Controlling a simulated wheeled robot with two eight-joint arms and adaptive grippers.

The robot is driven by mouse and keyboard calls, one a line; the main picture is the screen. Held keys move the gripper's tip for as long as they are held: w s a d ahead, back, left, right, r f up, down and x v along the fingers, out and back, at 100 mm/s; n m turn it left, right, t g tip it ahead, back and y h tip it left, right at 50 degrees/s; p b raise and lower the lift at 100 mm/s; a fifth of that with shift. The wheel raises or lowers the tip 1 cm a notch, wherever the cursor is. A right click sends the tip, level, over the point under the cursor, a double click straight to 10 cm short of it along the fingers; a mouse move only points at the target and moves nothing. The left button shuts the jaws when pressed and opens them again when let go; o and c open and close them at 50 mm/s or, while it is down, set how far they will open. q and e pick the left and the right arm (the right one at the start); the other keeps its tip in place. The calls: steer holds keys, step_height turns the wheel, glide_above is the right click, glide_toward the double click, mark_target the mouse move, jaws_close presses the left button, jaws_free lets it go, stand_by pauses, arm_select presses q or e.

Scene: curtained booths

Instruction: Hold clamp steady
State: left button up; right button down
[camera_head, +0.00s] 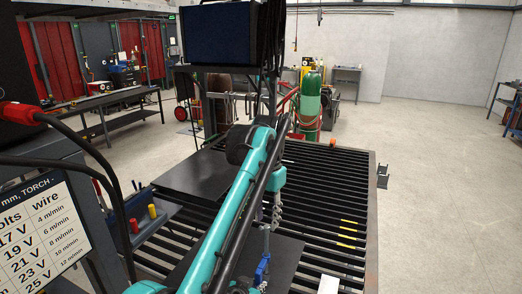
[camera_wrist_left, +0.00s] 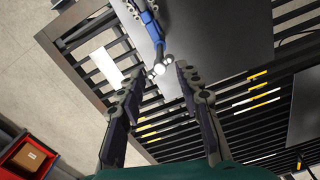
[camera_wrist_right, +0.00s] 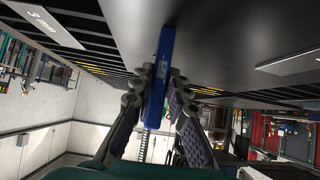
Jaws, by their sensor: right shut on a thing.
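The clamp has a blue body (camera_head: 262,269) and a pale metal end; it stands at the dark metal plate on the slatted table in the head view. In the right wrist view my right gripper (camera_wrist_right: 157,88) is shut on the clamp's blue bar (camera_wrist_right: 158,72), one finger on each side. My left gripper (camera_head: 276,212) hangs above the clamp. In the left wrist view the left gripper (camera_wrist_left: 160,70) is open, with the clamp's pale round end (camera_wrist_left: 159,69) showing between its fingertips and the blue part (camera_wrist_left: 151,27) beyond. I cannot tell whether they touch.
The slatted table (camera_head: 345,200) carries the near dark plate (camera_head: 285,258) and another dark plate (camera_head: 190,178). Yellow marks lie on the right slats. Red and yellow handles (camera_head: 152,211) stand left of the table. Green gas cylinders (camera_head: 309,100) stand behind. The floor at right is clear.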

arm_select(q)
steer(key=m, duration=0.5)
steer(key=shift+m, duration=0.3)
steer(key=m, duration=0.6)
steer(key=shift+f, duration=1.4)
